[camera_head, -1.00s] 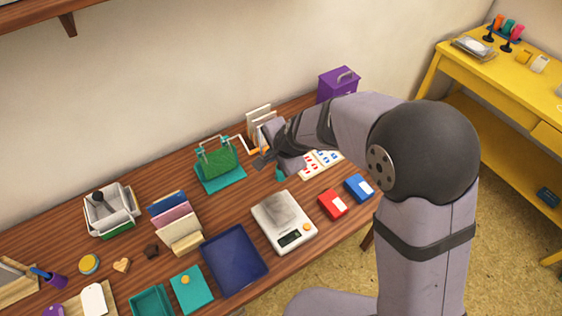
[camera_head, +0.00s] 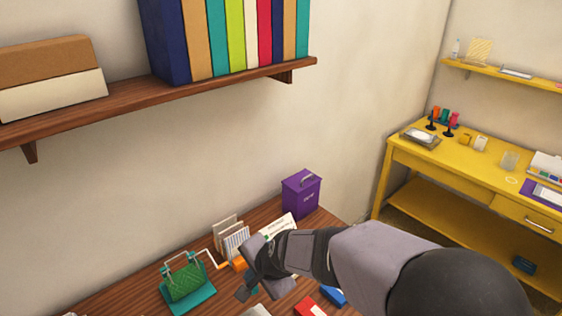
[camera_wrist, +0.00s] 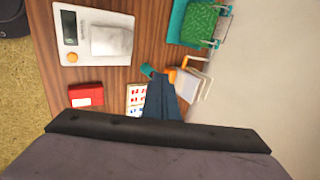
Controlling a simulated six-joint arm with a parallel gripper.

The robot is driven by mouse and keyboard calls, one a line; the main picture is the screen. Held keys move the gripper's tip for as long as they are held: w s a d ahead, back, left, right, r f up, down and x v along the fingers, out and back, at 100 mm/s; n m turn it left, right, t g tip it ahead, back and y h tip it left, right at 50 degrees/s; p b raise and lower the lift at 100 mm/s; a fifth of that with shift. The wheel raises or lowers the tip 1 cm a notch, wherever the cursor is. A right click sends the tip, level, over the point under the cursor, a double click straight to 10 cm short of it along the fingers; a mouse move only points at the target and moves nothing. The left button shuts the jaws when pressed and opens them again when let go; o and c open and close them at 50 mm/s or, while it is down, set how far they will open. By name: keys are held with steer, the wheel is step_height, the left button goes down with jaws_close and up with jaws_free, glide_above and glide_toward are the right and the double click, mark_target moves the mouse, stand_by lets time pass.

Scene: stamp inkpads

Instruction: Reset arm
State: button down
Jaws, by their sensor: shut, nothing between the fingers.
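My gripper (camera_head: 245,293) is at the end of my grey arm, over the right part of the brown wooden desk (camera_head: 140,294) in the head view. Its fingers show in the wrist view (camera_wrist: 162,98), closed together with nothing between them. Below them in the wrist view lies a white card with red and blue marks (camera_wrist: 137,93), partly covered by the fingers. My wrist and forearm hide part of the desk in the head view.
A green roller stand (camera_head: 187,284) and a letter holder (camera_head: 234,236) stand close to my gripper. A purple box (camera_head: 301,195) is behind. A scale (camera_wrist: 98,38) and red inkpad (camera_wrist: 86,95) lie on the desk. A bookshelf (camera_head: 200,83) hangs above; a yellow table (camera_head: 462,190) is right.

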steer(key=s+d+f+n+g+h, duration=0.1)
steer(key=s+d+f+n+g, duration=0.1)
steer(key=s+d+f+n, duration=0.3)
steer(key=s+d+f+n+g+h, duration=0.1)
steer(key=s+d+n+g+h, duration=0.15)
steer(key=s+n, duration=0.4)
steer(key=s+d+r+m, duration=0.1)
steer(key=d, duration=0.8)
steer(key=s+d+r+m, duration=0.1)
steer(key=s+d+m, duration=0.1)
steer(key=d, duration=0.7)
steer(key=shift+s+h, duration=0.3)
steer(key=shift+h, duration=0.15)
